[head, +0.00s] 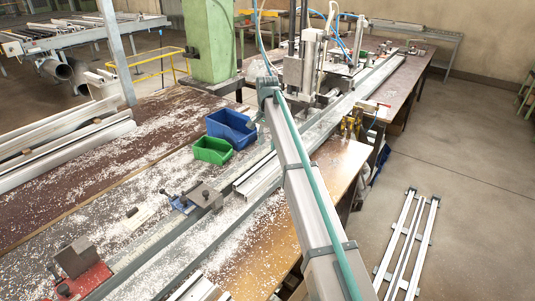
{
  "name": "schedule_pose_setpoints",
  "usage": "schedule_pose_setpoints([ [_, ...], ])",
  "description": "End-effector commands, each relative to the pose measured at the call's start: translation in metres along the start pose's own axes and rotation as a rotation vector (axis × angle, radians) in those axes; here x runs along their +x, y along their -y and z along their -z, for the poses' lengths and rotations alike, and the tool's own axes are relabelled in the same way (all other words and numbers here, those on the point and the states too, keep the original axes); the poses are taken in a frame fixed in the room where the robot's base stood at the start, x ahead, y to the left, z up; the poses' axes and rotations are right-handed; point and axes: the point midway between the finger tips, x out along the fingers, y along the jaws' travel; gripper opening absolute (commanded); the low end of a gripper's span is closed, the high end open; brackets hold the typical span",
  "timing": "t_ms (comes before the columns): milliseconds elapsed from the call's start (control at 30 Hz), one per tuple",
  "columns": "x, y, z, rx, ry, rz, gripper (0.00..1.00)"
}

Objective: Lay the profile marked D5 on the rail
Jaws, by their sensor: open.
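A long grey rail (152,257) runs diagonally along the bench, from the bottom left toward the machine at the back. Short silver profiles (262,174) lie beside the rail near the middle of the bench. More profile ends (196,289) show at the bottom edge. No mark is legible, so I cannot tell which profile is D5. My arm reaches from the bottom right up to the middle and covers part of the bench. I cannot make out my gripper at its far end.
A blue bin (231,127) and a green bin (212,150) stand behind the rail. Clamp blocks (205,196) and a red-based block (77,260) sit along it. White chips litter the bench. A machine (303,68) stands at the back. Long profiles (406,243) lie on the floor.

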Motion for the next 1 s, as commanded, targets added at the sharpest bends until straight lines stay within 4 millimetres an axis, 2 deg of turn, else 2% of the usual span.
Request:
schedule_pose_setpoints([
  [200,-0.037,0.001,0.001,0.000,0.000,0.001,0.45],
  [400,-0.054,0.000,0.000,0.000,0.000,0.000,0.45],
  [800,-0.056,-0.002,-0.001,-0.001,0.004,0.001,0.45],
  [867,-0.055,-0.007,-0.003,-0.004,0.015,0.007,0.45],
  [1000,-0.048,-0.030,-0.014,-0.028,0.076,0.044,0.45],
])
